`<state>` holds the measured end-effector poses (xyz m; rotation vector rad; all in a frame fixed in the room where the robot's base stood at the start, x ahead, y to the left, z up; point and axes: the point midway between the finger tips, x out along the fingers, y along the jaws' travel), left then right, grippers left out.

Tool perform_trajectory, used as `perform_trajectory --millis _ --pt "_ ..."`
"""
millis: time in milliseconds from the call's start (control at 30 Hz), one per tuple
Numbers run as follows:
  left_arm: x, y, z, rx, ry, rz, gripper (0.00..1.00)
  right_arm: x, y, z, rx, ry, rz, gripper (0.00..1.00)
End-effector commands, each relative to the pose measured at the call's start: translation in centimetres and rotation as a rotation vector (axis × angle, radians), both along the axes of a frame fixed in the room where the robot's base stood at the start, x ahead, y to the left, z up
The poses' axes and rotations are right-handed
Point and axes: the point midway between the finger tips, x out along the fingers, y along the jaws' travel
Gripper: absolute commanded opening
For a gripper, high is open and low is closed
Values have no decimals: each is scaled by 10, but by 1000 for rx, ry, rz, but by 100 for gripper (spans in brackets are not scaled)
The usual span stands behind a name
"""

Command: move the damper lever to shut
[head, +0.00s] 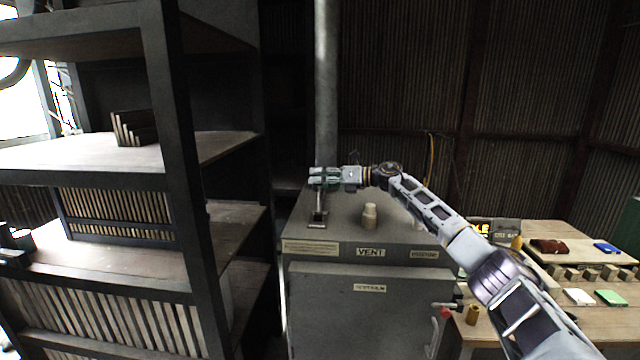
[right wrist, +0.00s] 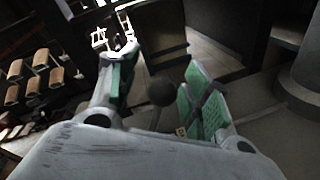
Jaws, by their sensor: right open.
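The damper lever (head: 318,206) stands on a small base on top of the grey cabinet (head: 340,225), near its left side. In the right wrist view the lever's dark round knob (right wrist: 161,91) sits between the two green-padded fingers. My right gripper (head: 316,177) is open at the top of the lever, reaching in from the right; its fingers (right wrist: 155,90) stand apart around the knob. I cannot tell whether either finger touches it. A "VENT" label (head: 370,252) is on the cabinet's front edge, with other labels too small to read surely. My left gripper is not in view.
A beige stepped knob (head: 370,215) stands on the cabinet top, right of the lever. A vertical pipe (head: 326,90) rises behind. Dark shelving (head: 185,180) stands close on the left. A wooden table (head: 560,238) with small items is on the right.

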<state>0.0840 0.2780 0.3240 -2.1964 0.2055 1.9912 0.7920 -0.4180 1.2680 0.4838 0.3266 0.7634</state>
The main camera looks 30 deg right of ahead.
Motion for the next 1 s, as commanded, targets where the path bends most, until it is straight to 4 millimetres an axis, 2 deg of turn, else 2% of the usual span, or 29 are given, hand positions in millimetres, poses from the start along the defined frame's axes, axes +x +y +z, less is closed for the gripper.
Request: perform_trajectory --millis 600,800,1000 --pt "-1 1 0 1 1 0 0 0 0 71 0 -2 -1 49" --pt "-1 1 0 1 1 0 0 0 0 83 -1 -1 0 49" --pt "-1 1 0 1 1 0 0 0 0 85 0 2 0 49"
